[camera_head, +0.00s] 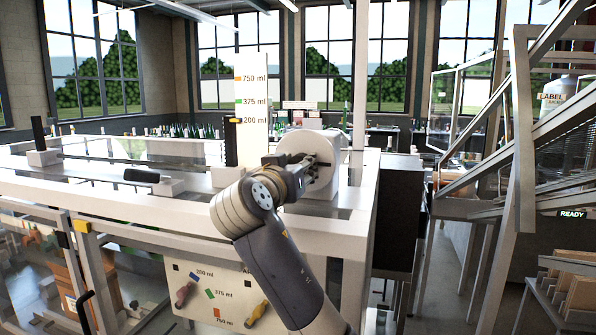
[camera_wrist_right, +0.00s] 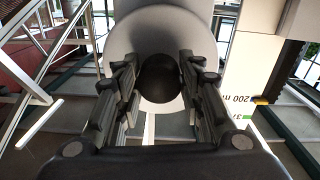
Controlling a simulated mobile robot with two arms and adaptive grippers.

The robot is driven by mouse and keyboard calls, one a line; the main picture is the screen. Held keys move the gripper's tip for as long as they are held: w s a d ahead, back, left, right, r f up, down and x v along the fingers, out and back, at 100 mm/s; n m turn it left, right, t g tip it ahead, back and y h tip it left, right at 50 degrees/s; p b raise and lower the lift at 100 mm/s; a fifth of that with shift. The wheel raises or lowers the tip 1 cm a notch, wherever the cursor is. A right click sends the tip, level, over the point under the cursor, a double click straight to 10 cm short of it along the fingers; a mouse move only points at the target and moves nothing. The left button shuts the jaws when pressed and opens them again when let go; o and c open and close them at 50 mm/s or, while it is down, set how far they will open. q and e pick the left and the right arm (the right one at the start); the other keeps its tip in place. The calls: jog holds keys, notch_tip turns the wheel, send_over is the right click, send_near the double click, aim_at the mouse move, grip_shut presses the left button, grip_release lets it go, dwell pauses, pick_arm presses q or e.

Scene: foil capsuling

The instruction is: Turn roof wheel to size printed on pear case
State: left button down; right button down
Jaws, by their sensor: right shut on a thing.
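The roof wheel (camera_head: 300,143) is a pale round drum with a dark hub on top of the white machine frame. My right gripper (camera_head: 318,170) is shut on the wheel's dark hub. In the right wrist view, its fingers (camera_wrist_right: 160,88) stand on both sides of the dark round hub (camera_wrist_right: 160,77). A white size board (camera_head: 257,95) beside the wheel reads 750, 375 and 200 ml from top to bottom. A dark marker with yellow (camera_head: 233,120) sits level with 200 ml. No case with a readable size print shows. My left gripper is not in view.
A glass-topped machine table (camera_head: 110,185) with a dark rod spreads left. A panel (camera_head: 212,295) below shows coloured bottle pictures with sizes. Behind glass at lower left is a brown box (camera_head: 73,285). Sloping metal frames (camera_head: 525,120) and a READY sign (camera_head: 572,214) stand at right.

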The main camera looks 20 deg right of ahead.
jog(key=c, duration=1.1)
grip_release()
jog(key=shift+o, duration=0.2)
jog(key=shift+a+r, duration=0.1)
jog(key=shift+s, duration=0.1)
jog(key=v, duration=1.2)
